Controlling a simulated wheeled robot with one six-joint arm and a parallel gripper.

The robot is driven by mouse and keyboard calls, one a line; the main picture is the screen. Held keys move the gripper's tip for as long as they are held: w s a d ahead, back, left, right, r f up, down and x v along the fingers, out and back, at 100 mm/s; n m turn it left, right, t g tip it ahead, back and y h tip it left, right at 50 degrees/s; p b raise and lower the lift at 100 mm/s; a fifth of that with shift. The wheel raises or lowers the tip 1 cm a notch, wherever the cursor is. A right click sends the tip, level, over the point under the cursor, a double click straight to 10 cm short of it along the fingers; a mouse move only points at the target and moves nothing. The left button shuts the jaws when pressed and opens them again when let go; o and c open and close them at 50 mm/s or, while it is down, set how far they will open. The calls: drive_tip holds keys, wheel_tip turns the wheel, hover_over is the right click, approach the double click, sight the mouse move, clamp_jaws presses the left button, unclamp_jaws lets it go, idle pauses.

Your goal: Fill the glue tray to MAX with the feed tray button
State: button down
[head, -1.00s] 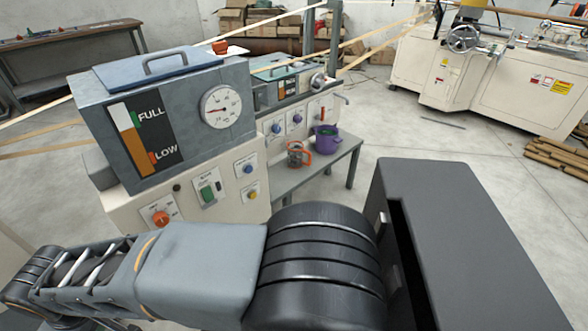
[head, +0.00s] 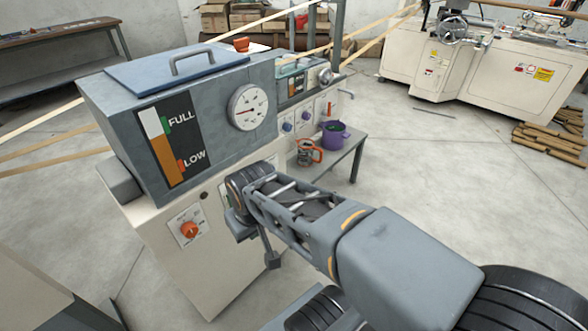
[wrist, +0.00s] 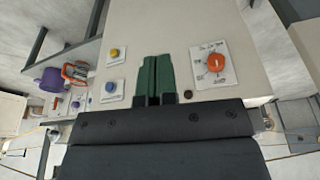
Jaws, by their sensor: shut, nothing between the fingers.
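The glue machine's cream front panel (head: 205,260) carries an orange knob (head: 188,229), which also shows in the wrist view (wrist: 215,62). The wrist view also shows a blue button (wrist: 110,88) and a yellow button (wrist: 114,53) on small white plates to the left. My gripper (wrist: 153,60) is shut and empty, its green fingers in front of the panel between the buttons and the knob. I cannot tell whether it touches. In the head view my arm hides the buttons and fingertips. Button labels are too small to read. I cannot make out the glue tray or a MAX mark.
The grey tank (head: 205,105) above has a FULL/LOW gauge (head: 170,140) and a round dial (head: 248,107). A low table (head: 330,160) behind holds an orange-and-grey item (head: 308,152) and a purple pot (head: 335,133).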

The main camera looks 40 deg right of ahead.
drive_tip(key=shift+w, duration=0.1)
drive_tip(key=w+d+f+m+t+y+b, duration=0.3)
drive_tip(key=w+d+f+m, duration=0.35)
drive_tip(key=w+m, duration=0.35)
drive_tip(key=d+f+m+t+h+b, duration=0.1)
drive_tip(key=d+f+m, duration=0.1)
drive_tip(key=d+m, duration=0.5)
drive_tip(key=w+d+f+m+t+h, duration=0.1)
drive_tip(key=d+f+m+t+h, duration=0.1)
drive_tip(key=d+m, duration=0.5)
drive_tip(key=d+f, duration=0.1)
drive_tip(key=d, duration=0.2)
drive_tip(key=shift+w+d+f+b, duration=0.3)
drive_tip(key=shift+d+b, duration=0.05)
drive_tip(key=shift+b, duration=0.05)
drive_tip(key=w+a+p, duration=0.1)
drive_tip(key=w, duration=0.7)
drive_tip(key=shift+w+a, duration=0.3)
drive_tip(key=shift+w, duration=0.05)
